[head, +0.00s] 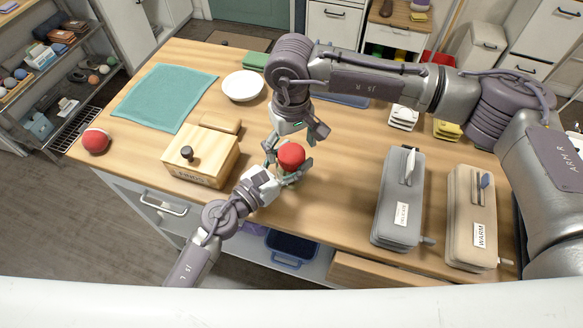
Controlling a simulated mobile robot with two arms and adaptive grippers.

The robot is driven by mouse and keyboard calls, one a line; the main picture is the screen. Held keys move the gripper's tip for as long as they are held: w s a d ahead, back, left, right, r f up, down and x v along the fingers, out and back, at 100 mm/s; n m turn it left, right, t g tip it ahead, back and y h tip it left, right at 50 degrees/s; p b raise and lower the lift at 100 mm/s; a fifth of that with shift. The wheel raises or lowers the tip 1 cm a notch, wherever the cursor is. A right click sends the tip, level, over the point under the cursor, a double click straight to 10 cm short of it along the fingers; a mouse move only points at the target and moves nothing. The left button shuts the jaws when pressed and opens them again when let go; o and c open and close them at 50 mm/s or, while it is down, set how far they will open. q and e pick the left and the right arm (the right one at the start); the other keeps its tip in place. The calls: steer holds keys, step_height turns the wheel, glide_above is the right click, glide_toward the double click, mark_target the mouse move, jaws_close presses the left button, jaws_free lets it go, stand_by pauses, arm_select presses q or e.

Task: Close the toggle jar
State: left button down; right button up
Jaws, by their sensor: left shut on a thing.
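The jar with a round red lid (291,155) stands on the wooden table near its front edge. Most of its body is hidden by the grippers; a small greenish part shows below the lid. My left gripper (284,172) reaches in from the lower left and is shut on the jar's body. My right gripper (290,141) comes down from above and behind, with its fingers close to the red lid. Whether it touches the lid, and how far its fingers are open, I cannot tell. The jar's clasp is not visible.
A wooden box with a dark knob (207,165) stands left of the jar. A red ball (96,141), teal cloth (165,97) and white plate (243,86) lie farther left and back. A grey container (392,215) and a beige one (463,238) stand right. Table between is clear.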

arm_select(q)
steer(key=shift+s+f, duration=0.15)
steer(key=shift+f, duration=0.2)
arm_select(e)
step_height(320, 180, up, 3)
steer(key=shift+f, duration=0.15)
steer(key=shift+o, duration=1.3)
step_height(320, 180, up, 12)
steer(key=shift+s, duration=0.1)
arm_select(q)
steer(key=c, duration=0.6)
jaws_free()
steer(key=o, duration=0.4)
steer(key=shift+r, duration=0.15)
